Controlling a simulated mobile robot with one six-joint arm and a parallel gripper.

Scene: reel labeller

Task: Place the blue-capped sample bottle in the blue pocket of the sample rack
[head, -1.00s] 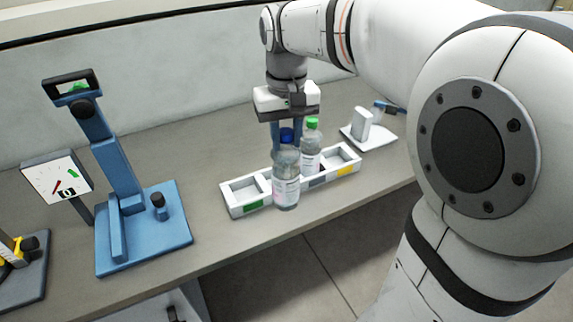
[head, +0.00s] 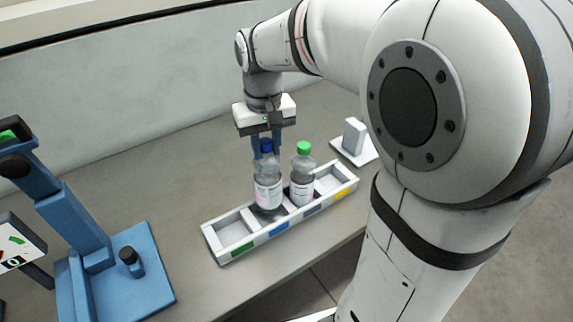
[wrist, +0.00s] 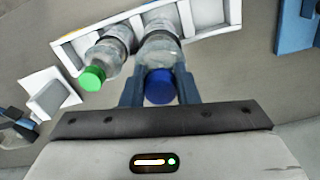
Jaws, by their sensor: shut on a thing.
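The blue-capped bottle (head: 268,188) is clear with a white label and stands upright in my gripper (head: 267,150). My gripper is shut on it near its blue cap, which shows between the fingers in the wrist view (wrist: 160,87). The white sample rack (head: 222,259) lies below. The bottle's base is at the blue-marked pocket (head: 277,229), behind the rack's front wall. I cannot tell whether the base touches the pocket floor. The wrist view shows the rack (wrist: 205,15) too, with the bottle's lower end over it.
A green-capped bottle (head: 302,178) stands in the grey-marked pocket, close to the right. The green-marked and yellow-marked end pockets are empty. A blue stand (head: 120,280) is at left. A white block on a plate (head: 353,140) sits beyond the rack's right end.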

